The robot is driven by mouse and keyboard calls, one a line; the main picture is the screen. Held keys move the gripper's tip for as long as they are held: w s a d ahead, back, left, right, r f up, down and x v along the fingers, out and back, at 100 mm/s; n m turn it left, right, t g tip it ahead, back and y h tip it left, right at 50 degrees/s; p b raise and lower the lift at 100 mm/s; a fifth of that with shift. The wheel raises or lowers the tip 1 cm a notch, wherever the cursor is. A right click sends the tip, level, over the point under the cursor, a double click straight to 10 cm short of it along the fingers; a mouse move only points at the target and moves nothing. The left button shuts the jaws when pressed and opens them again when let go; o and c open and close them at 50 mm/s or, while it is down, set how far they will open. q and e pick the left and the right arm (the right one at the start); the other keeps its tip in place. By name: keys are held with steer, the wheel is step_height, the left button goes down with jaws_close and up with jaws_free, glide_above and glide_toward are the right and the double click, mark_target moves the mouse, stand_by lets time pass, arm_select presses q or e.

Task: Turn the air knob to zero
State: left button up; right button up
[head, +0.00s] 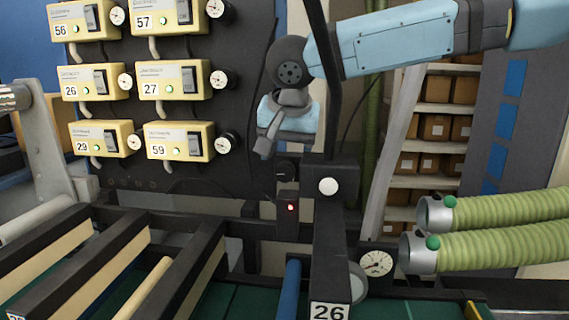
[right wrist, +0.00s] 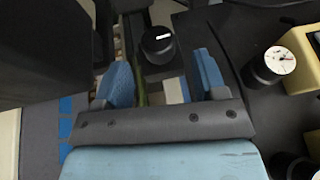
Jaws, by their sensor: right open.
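The air knob is a round black knob with a white mark on its face; it shows in the right wrist view (right wrist: 158,44), between and beyond my fingertips. In the head view a dark knob (head: 287,172) sits above a small black box with a red light (head: 291,208), below my right gripper. My right gripper (head: 267,146) comes in from the upper right and points down. In the right wrist view its blue fingers (right wrist: 161,60) are open and empty, apart from the knob. My left gripper is not in view.
Yellow numbered boxes (head: 182,141) with round gauges stand on the dark panel at left. A black post (head: 333,120) rises close beside my right gripper. Green hoses (head: 500,240) are at right, near a white dial gauge (head: 376,263). Dark rails and rollers fill the lower left.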

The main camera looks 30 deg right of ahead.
mark_target(286, 164)
steer(key=x, duration=0.4)
steer(key=shift+d+f, duration=0.1)
steer(key=shift+d, duration=0.05)
steer(key=shift+w+f, duration=0.1)
steer(key=shift+f, duration=0.05)
steer(key=shift+c, duration=0.2)
steer(key=c, duration=0.9)
